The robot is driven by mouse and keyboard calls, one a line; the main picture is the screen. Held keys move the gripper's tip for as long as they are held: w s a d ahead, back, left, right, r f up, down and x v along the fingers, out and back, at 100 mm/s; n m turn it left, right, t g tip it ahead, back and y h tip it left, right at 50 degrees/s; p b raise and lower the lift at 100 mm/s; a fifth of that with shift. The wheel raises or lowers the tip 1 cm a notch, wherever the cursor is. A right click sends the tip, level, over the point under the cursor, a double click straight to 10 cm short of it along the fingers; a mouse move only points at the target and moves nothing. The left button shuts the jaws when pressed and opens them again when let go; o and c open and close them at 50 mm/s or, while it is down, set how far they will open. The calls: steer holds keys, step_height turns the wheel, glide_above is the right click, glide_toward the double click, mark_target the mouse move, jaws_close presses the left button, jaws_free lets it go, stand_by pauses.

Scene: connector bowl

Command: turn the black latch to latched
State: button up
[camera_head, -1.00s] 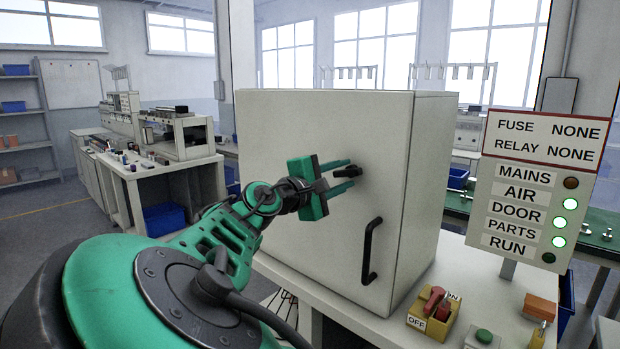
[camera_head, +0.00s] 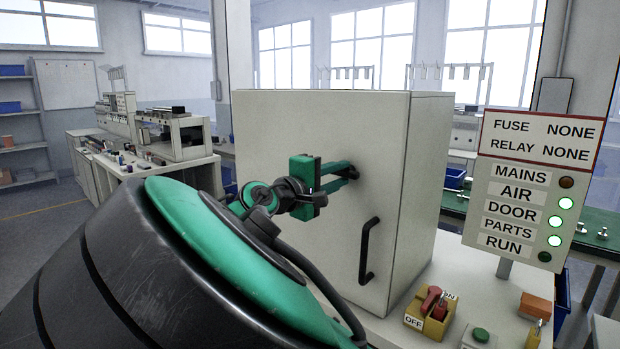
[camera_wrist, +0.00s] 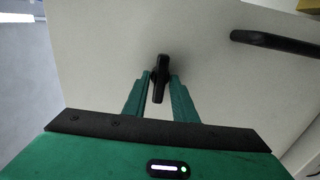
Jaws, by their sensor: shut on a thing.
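The black latch (camera_wrist: 160,78) is on the pale door of the cabinet (camera_head: 310,130). In the wrist view it lies between the two green fingers, its long side running along them. In the head view my gripper (camera_head: 350,174) reaches the door and its fingers mostly hide the latch. My gripper also shows in the wrist view (camera_wrist: 160,82), shut on the latch. The cabinet's black door handle (camera_head: 369,252) is below and to the right of the gripper and stands apart from it.
A yellow switch box (camera_head: 429,312) with a red lever, a green button (camera_head: 481,335) and an orange block (camera_head: 535,306) are on the bench at the right. A status board (camera_head: 538,190) shows DOOR and PARTS lit green, MAINS and RUN dark.

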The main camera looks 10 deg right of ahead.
steer(key=shift+f, duration=0.2)
steer(key=o, duration=0.8)
steer(key=shift+c, duration=0.2)
steer(key=v, duration=1)
steer(key=shift+s+a, duration=0.15)
steer(key=shift+a, duration=0.15)
